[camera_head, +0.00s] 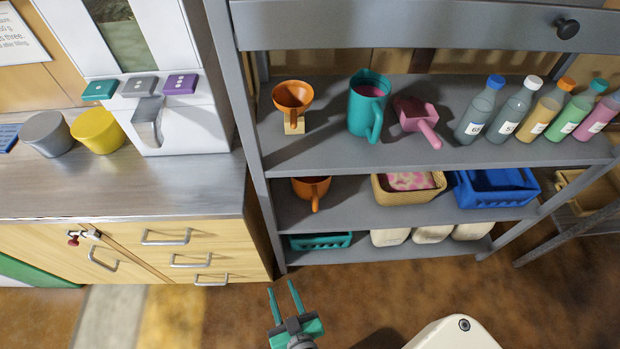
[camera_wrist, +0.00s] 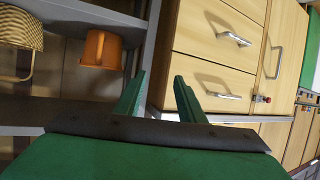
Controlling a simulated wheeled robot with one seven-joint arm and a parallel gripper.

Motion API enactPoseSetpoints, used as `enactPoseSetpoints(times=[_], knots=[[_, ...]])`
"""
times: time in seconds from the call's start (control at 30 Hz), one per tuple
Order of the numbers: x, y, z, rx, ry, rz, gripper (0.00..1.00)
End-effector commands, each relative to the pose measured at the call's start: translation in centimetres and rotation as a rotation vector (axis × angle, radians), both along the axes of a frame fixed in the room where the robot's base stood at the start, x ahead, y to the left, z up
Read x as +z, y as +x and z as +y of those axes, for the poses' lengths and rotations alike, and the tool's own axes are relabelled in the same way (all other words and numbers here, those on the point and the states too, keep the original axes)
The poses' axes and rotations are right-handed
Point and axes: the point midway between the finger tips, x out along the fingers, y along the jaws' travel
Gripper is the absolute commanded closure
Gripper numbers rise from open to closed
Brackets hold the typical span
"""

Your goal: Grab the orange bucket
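An orange bucket-like vessel with a handle (camera_head: 311,190) stands on the middle shelf at its left end, partly hidden under the upper board. It also shows in the wrist view (camera_wrist: 100,48), at the upper left. Another orange vessel, funnel-like (camera_head: 292,96), sits on a small wooden block on the upper shelf. My gripper (camera_head: 282,287) is in front of the rack and below the vessels in the head view, over the floor. In the wrist view, its green fingers (camera_wrist: 159,80) are apart with nothing between them. It touches neither orange vessel.
A wicker basket (camera_head: 408,188) is right of the middle-shelf vessel, then a blue crate (camera_head: 494,188). A teal jug (camera_head: 368,105), a pink scoop (camera_head: 417,117) and several bottles stand above. The drawer cabinet (camera_head: 180,255) adjoins the rack's left post.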

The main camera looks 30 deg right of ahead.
Motion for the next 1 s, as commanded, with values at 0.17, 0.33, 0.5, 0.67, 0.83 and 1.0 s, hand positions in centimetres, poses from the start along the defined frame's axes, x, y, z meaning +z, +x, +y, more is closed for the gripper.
enactPoseSetpoints(times=[0.17, 0.33, 0.5, 0.67, 0.83, 1.0], knots=[[-2.5, 5.8, -4.2, -0.026, 0.019, 0.03, 0.64], [-3.5, 10.9, -8.5, -0.018, 0.036, 0.047, 0.64], [-2.7, 15.8, -13.7, 0.013, 0.045, 0.042, 0.64], [-0.7, 19.3, -18.5, 0.057, 0.04, 0.023, 0.64], [1.4, 21.4, -22.2, 0.099, 0.026, 0.004, 0.64], [2.3, 22.3, -23.6, 0.12, 0.02, -0.006, 0.64]])
